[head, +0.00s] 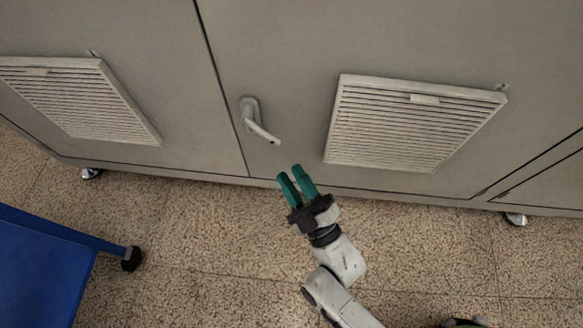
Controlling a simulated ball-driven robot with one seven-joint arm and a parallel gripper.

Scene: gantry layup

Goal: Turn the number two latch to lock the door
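A grey lever latch (260,122) is mounted on the cabinet door (300,60), near the door's left edge. Its round base is at the upper left and its lever slants down to the right. No number can be read on or near it. My gripper (291,175) has two green fingers, spread apart with a gap between them and nothing held. It is below and slightly right of the latch in the picture, apart from it. Nothing hides the latch.
A vent grille (412,122) is on the door right of the latch, and another grille (80,98) is on the panel to the left. A blue cart (45,270) with a black caster stands at the lower left. The speckled floor (205,250) between cart and arm is clear.

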